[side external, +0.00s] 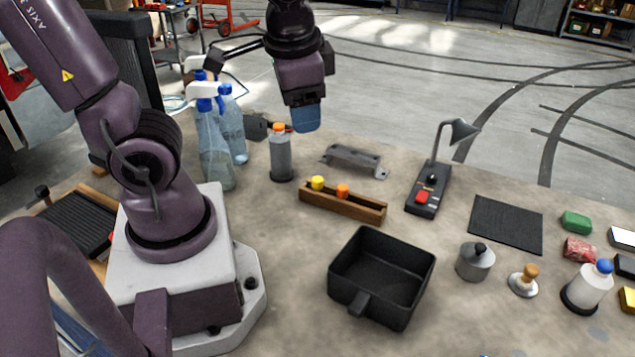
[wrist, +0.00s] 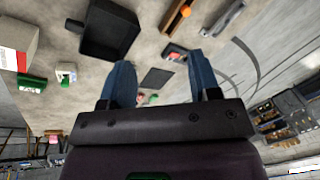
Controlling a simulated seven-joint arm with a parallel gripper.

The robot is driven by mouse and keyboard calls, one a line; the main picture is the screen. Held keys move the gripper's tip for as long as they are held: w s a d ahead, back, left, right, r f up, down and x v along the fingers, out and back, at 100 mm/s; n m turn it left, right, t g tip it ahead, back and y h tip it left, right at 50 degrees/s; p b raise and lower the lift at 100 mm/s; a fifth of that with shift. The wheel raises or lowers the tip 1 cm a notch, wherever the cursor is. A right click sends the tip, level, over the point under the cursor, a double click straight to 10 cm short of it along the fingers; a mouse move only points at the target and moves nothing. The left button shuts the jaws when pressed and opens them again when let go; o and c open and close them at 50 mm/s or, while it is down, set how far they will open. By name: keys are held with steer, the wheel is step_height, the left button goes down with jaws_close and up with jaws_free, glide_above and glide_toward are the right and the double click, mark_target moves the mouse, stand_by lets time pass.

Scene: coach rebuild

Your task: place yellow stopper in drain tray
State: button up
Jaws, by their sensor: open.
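The yellow stopper (side external: 318,182) sits in the left end of a wooden rack (side external: 360,208), beside an orange stopper (side external: 342,190). The drain tray (side external: 385,309), a deep black box with a short spout or handle, stands empty in front of the rack; it also shows in the wrist view (wrist: 104,54). My gripper (side external: 307,120) is high above the bench, behind the rack and well apart from it. In the wrist view its two blue fingers (wrist: 162,82) are spread with nothing between them. The wrist view shows an orange stopper (wrist: 186,11), but I cannot make out the yellow one.
An orange-capped bottle (side external: 281,155) and spray bottles (side external: 214,145) stand left of the rack. A grey bracket (side external: 354,160) lies behind it. A lamp on a switch base (side external: 428,190) and a dark mat (side external: 506,225) are to the right. Bench between rack and tray is clear.

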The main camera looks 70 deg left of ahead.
steer(key=w+a+f+m+g+y, duration=0.1)
steer(key=a+f+m+g+y, duration=0.2)
steer(key=a+f+g+y, duration=0.35)
steer(key=m+t+y, duration=0.7)
steer(key=m+y, duration=0.2)
steer(key=m, duration=0.4)
glide_above(317, 181)
steer(key=s+d, duration=0.2)
steer(key=d, duration=0.1)
step_height(317, 181, down, 14)
steer(key=f+m+t, duration=0.1)
steer(key=f+m, duration=0.1)
steer(key=d+f+m+t+h, duration=0.1)
steer(key=f+t, duration=0.1)
steer(key=f+m+t, duration=0.2)
steer(key=shift+w+d+f+m, duration=0.1)
steer(key=shift+d+f+m, duration=0.05)
steer(key=shift+d+m, duration=0.15)
steer(key=shift+x, duration=2.5)
steer(key=shift+c, duration=0.3)
jaws_close()
